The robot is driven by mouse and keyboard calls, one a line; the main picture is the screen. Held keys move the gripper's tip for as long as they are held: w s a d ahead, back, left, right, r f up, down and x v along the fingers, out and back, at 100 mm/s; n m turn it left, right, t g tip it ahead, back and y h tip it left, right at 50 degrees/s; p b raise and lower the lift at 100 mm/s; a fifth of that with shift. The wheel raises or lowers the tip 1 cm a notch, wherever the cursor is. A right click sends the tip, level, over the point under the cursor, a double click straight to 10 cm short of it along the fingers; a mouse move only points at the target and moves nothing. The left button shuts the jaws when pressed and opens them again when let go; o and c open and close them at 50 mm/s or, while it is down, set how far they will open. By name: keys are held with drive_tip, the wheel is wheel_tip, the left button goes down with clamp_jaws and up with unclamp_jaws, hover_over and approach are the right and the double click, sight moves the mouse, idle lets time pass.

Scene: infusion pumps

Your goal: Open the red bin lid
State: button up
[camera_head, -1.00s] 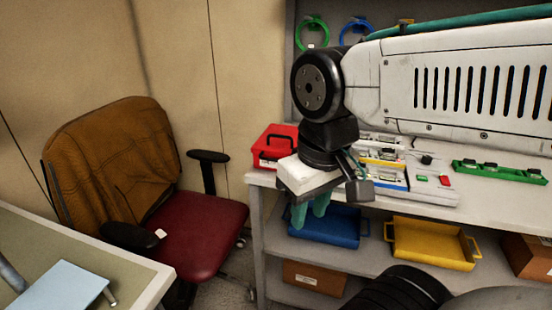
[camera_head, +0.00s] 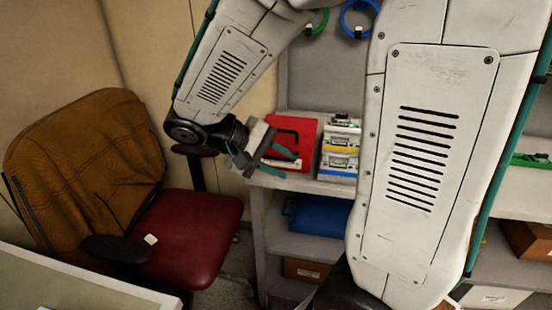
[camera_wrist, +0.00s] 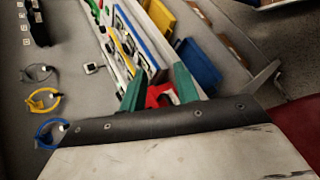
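The red bin (camera_head: 305,134) stands at the left end of the shelf top, with a black handle on it. My gripper (camera_head: 283,161) is in front of its lower left part in the head view and hides some of it. The two teal fingers are apart. In the wrist view my gripper (camera_wrist: 160,90) shows a red piece (camera_wrist: 157,96) between or beyond the fingers, with a white bit beside it. I cannot tell whether the fingers touch the bin. The lid looks down, but its edge is partly hidden.
Stacked pumps (camera_head: 340,150) stand just right of the bin. A blue tray (camera_head: 318,222) is on the shelf below. A red-seated chair (camera_head: 190,232) is at the left, close to the shelf. Blue (camera_head: 358,20) and green rings hang behind. My arm covers the centre right.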

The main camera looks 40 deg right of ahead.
sight(275, 159)
drive_tip(key=w+f+n+t+h, duration=0.2)
drive_tip(key=w+f+h, duration=0.45)
drive_tip(key=w, duration=0.35)
drive_tip(key=x, duration=0.7)
drive_tip(key=shift+w+d+r, duration=0.1)
drive_tip(key=shift+w, duration=0.1)
clamp_jaws()
